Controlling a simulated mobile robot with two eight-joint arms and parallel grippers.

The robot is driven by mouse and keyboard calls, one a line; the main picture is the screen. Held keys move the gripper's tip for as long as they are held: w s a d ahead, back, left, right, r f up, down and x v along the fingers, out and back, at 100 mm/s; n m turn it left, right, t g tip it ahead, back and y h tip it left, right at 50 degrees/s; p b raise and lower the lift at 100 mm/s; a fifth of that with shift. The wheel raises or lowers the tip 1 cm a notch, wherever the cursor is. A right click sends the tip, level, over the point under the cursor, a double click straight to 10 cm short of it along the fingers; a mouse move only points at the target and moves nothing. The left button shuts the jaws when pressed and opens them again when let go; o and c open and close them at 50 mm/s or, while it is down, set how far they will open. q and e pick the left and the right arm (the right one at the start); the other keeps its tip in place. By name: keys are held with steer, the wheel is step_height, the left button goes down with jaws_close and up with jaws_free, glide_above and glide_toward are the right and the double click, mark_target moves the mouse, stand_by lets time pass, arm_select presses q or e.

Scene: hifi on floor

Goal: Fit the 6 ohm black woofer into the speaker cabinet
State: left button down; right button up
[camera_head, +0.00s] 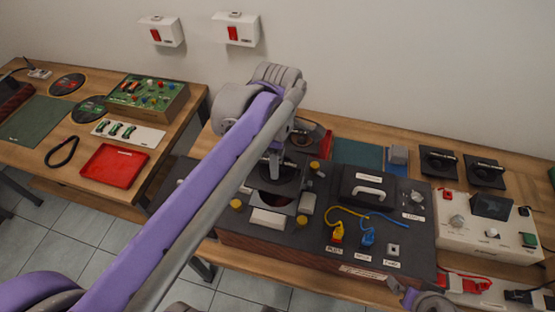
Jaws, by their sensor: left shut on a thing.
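The speaker cabinet (330,259) lies on the bench with its dark grey face up and its wood-grain side toward me. My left gripper (274,166) is over the cabinet's left part, shut on a dark round part that looks like the black woofer (277,183). The woofer is above or at a square recess in the face; I cannot tell whether it touches. Its label is too small to read, and my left arm covers part of it. My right gripper (408,292) shows only partly at the lower right edge, and its jaws are unclear.
Yellow knobs (236,205) surround the recess. Yellow and blue plugs (337,236) and a black handled panel (370,190) lie to the right. Two black drivers (438,161) and a white meter unit (480,225) stand farther right. The left table holds a red tray (114,165).

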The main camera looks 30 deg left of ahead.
arm_select(q)
steer(key=shift+f+b, duration=2.6)
steer(key=shift+f, duration=1.9)
arm_select(e)
step_height(320, 180, down, 6)
steer(key=s, duration=0.1)
steer(key=shift+s+f, duration=0.15)
steer(key=shift+s, duration=0.15)
arm_select(q)
steer(key=shift+c, duration=1.4)
jaws_free()
step_height(320, 180, up, 11)
steer(key=shift+f+p, duration=0.15)
steer(key=shift+p, duration=0.35)
arm_select(e)
steer(key=shift+r, duration=0.55)
steer(key=shift+w+r, duration=0.1)
